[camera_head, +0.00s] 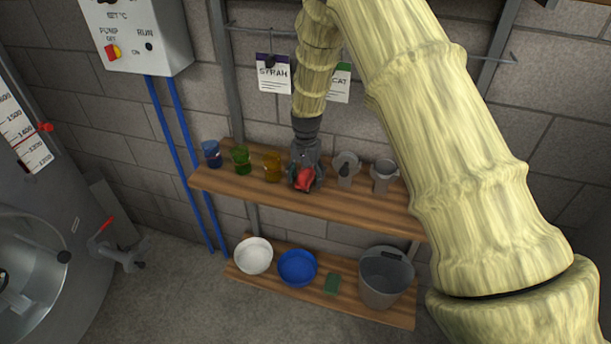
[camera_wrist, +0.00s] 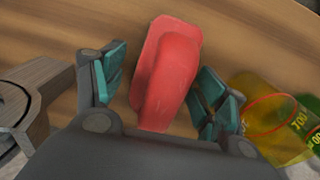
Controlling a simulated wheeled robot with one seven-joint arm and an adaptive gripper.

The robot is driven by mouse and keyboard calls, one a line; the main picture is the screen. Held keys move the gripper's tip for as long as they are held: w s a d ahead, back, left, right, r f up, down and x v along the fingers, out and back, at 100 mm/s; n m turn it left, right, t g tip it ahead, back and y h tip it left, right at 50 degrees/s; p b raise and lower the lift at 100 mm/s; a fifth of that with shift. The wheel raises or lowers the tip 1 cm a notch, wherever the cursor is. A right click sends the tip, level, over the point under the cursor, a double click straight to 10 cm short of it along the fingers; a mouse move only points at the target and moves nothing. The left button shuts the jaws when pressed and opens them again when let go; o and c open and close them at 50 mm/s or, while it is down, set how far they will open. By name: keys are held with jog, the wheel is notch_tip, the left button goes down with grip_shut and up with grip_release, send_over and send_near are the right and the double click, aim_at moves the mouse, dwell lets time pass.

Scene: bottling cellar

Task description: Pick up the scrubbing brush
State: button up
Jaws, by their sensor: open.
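In the wrist view the brush (camera_wrist: 165,75) shows as a smooth red body with a raised grip; no bristles are visible. My gripper (camera_head: 305,177) points down at it from above. In the wrist view the teal-padded fingers of my gripper (camera_wrist: 164,88) are apart, one on each side of the brush. A narrow gap shows on both sides. The near end of the brush is hidden by the gripper body.
A yellow beaker (camera_head: 272,168) stands close left, then green (camera_head: 241,160) and blue (camera_head: 212,154) ones. The lower shelf holds a white bowl (camera_head: 253,256), blue bowl (camera_head: 297,267), green pad (camera_head: 331,284) and grey bucket (camera_head: 385,280).

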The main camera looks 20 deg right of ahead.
aim_at(306, 170)
jog(key=shift+c, duration=0.3)
jog(key=c, duration=1.1)
jog(key=shift+r, duration=0.15)
jog(key=shift+r+b, duration=0.5)
jog(key=shift+b, duration=0.05)
jog(key=shift+s+a+r+b, duration=0.1)
jog(key=shift+s+r+b, duration=0.1)
jog(key=shift+r+b, duration=0.3)
jog(key=shift+s+a+r+b, duration=0.1)
jog(key=shift+s+r+b, duration=0.15)
jog(key=shift+r, duration=0.3)
jog(key=s+a+b, duration=0.1)
jog(key=s, duration=0.3)
jog(key=s+a+r+b, duration=0.1)
jog(key=s+a+b, duration=0.1)
jog(key=s, duration=0.3)
jog(key=s+a+b, duration=0.1)
jog(key=s+b, duration=0.1)
jog(key=s, duration=0.3)
jog(key=shift+s+a+r, duration=0.15)
jog(key=shift+a+r, duration=0.2)
